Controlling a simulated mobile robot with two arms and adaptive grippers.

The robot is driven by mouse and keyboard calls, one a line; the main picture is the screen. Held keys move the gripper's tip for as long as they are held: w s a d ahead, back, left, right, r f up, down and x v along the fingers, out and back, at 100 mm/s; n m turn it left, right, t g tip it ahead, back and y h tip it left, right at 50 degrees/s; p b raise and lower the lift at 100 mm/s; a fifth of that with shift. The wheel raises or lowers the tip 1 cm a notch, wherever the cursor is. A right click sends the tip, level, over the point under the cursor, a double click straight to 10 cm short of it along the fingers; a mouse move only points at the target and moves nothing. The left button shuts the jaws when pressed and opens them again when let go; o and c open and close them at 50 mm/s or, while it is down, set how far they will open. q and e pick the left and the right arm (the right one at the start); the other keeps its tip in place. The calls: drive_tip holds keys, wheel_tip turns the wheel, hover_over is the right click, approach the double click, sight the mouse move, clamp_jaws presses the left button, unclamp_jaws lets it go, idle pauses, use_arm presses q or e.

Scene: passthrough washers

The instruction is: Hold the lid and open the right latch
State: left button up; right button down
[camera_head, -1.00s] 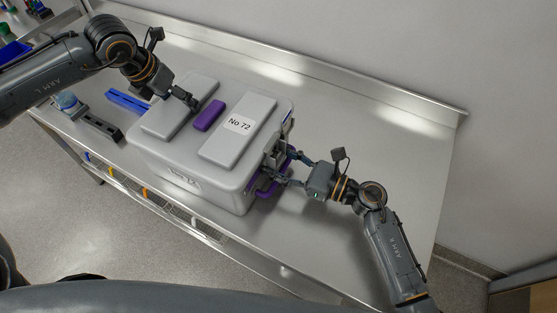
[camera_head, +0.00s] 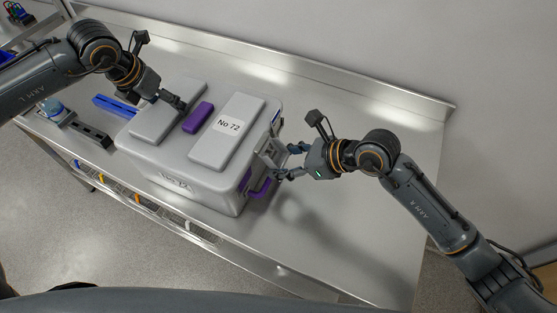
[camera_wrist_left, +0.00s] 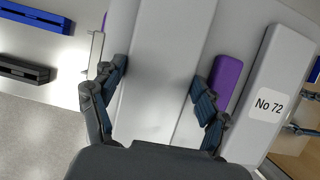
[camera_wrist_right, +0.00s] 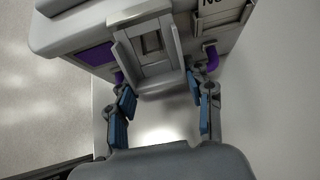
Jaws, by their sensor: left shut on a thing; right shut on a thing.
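A grey box marked No 72 (camera_head: 190,188) stands on the steel table with its lid (camera_head: 227,131) on. The lid has two raised grey panels and a purple piece (camera_head: 198,117) between them. The right latch (camera_wrist_right: 150,60), a grey plate, is on the box's right side, tilted outward. A purple handle (camera_head: 262,187) shows below the latch.
A blue rack (camera_head: 117,105) and a dark rack (camera_head: 88,134) lie on the table left of the box. The table right of the box is clear. A wall (camera_head: 400,50) runs behind the table.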

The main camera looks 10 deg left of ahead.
use_arm(q)
drive_tip(key=shift+d, duration=0.3)
use_arm(e)
drive_tip(key=r+h, duration=0.1)
drive_tip(key=r+g+h, duration=0.1)
drive_tip(key=h, duration=0.1)
drive_tip(key=d+h, duration=0.1)
drive_tip(key=h, duration=0.1)
drive_tip(key=shift+s+r+g, duration=0.25)
drive_tip(key=shift+r+g, duration=0.15)
drive_tip(key=shift+d+r+g+h, duration=0.1)
drive_tip(key=shift+r+g+h, duration=0.4)
drive_tip(key=shift+h, duration=0.65)
drive_tip(key=shift+r+g+h, duration=0.2)
drive_tip(key=shift+r+h, duration=0.45)
drive_tip(key=shift+h, duration=0.5)
use_arm(q)
drive_tip(key=shift+a, duration=0.1)
use_arm(e)
drive_tip(key=c, duration=0.5)
unclamp_jaws()
drive_tip(key=shift+r, duration=0.1)
use_arm(q)
drive_tip(key=shift+a, duration=0.15)
use_arm(e)
wheel_tip(320, 180, up, 12)
hover_over(285, 161)
drive_tip(key=shift+s+d, duration=0.25)
drive_tip(key=shift+d, duration=0.2)
